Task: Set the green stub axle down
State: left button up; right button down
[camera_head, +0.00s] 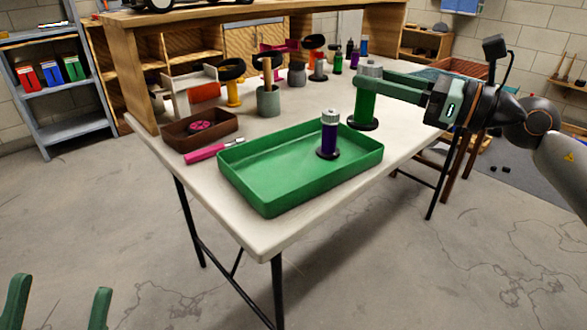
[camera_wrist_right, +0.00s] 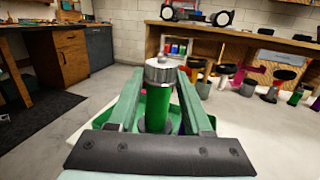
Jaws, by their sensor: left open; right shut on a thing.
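The green stub axle (camera_head: 364,106) has a grey knurled cap on top and a black disc at its foot. My right gripper (camera_head: 374,76) is shut on it near the top, from the right, and holds it upright. It is over the right part of the table, right of the green tray (camera_head: 262,205); I cannot tell whether its foot touches the tabletop. A purple stub axle (camera_head: 329,137) stands upright in the tray. My left gripper (camera_head: 58,300) is open and empty, low at the bottom left.
A brown bin (camera_head: 190,138) with a pink part and a pink-handled tool (camera_head: 205,152) lie left of the tray. A grey-green cup (camera_head: 268,101) and several coloured axle parts stand behind. The white table (camera_head: 245,240) has a bare strip along its front and right edges.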

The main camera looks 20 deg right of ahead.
aim_at(349, 122)
jog(key=a, duration=0.1)
jog(key=w+a+f, duration=0.1)
jog(key=a, duration=0.1)
jog(key=shift+w+a+f, duration=0.15)
jog(key=shift+w+f, duration=0.05)
jog(key=shift+f, duration=0.05)
jog(key=w+a+f+p, duration=0.1)
jog(key=a+f+p, duration=0.1)
jog(key=a+f, duration=0.1)
jog(key=w+a+f+p, duration=0.2)
jog(key=f+p, duration=0.1)
jog(key=f, duration=0.1)
jog(key=w+a+f+p, duration=0.1)
jog(key=a+f+p, duration=0.2)
jog(key=shift+w+a+f, duration=0.2)
jog(key=shift+a+f, duration=0.1)
jog(key=shift+a, duration=0.05)
jog(key=shift+f, duration=0.4)
pick_arm(q)
notch_tip(349, 122, up, 8)
jog(key=shift+a+m, duration=0.35)
jog(key=shift+m, duration=0.05)
jog(key=shift+s, duration=0.1)
